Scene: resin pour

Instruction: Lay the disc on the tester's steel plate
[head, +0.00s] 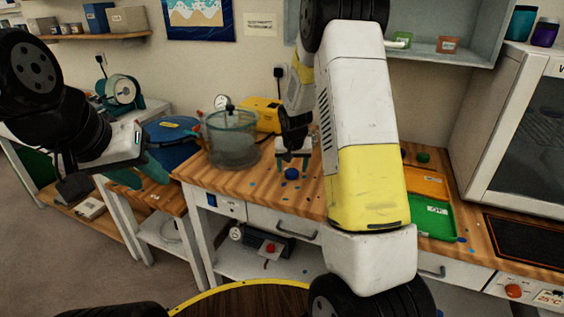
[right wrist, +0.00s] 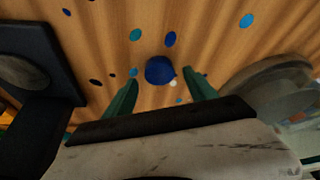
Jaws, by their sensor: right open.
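A small blue disc (head: 291,174) lies on the wooden bench top. In the right wrist view the blue disc (right wrist: 159,70) shows ahead of and between the two green fingers, with a small pale spot beside it. My right gripper (head: 293,164) is open and empty, just above and behind the disc; its fingers also show in the right wrist view (right wrist: 160,92). My left gripper (head: 143,178) is open and empty, off the bench's left end. A black-framed device with a round grey plate (right wrist: 22,75), possibly the tester, shows at the wrist view's left; my right arm likely hides it in the head view.
A clear vacuum chamber (head: 231,140) stands left of the right gripper, with a yellow unit (head: 263,114) behind. Orange (head: 426,183) and green (head: 433,217) trays lie right of my arm. A white oven (head: 520,120) stands far right. Coloured spots dot the wood.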

